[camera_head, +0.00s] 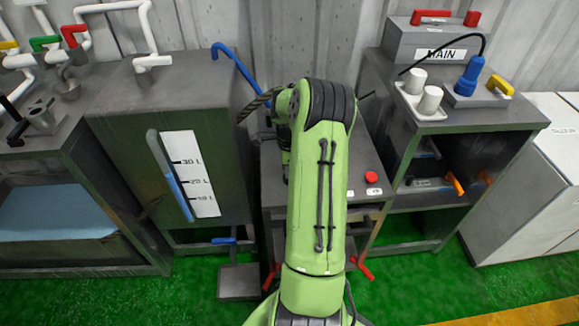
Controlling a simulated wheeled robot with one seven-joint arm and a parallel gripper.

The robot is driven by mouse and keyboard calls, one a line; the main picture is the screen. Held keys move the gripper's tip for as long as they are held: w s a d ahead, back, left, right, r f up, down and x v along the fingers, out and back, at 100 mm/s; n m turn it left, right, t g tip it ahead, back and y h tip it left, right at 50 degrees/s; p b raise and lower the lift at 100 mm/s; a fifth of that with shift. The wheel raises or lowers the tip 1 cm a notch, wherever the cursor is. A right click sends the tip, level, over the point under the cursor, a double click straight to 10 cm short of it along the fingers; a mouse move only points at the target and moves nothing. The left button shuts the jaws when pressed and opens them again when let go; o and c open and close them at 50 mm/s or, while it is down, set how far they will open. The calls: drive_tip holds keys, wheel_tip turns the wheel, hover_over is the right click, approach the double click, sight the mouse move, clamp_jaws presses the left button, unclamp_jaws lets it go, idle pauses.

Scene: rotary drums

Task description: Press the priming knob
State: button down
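A small round red knob (371,178) sits on the dark grey cabinet (355,150) in the middle, just right of my arm. Small white labels lie beside and below it, too small to read. I cannot tell for sure whether it is the priming knob. My green arm reaches up the middle of the view and covers much of this cabinet. My gripper is hidden behind the arm, so its fingers and their distance from the knob do not show.
A grey tank (165,130) with a level gauge (190,173) stands left. A shelf unit (450,118) on the right holds white cylinders (430,99), a blue plug (469,75) and a box marked MAIN (430,42). Red levers (362,267) show low beside my arm. Green floor lies in front.

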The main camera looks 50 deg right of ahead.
drive_tip(key=shift+s+a+f, duration=0.1)
drive_tip(key=shift+f, duration=0.15)
drive_tip(key=shift+r+p, duration=0.25)
drive_tip(key=shift+p, duration=0.15)
wheel_tip(320, 180, up, 14)
drive_tip(key=p, duration=0.6)
drive_tip(key=shift+f, duration=0.1)
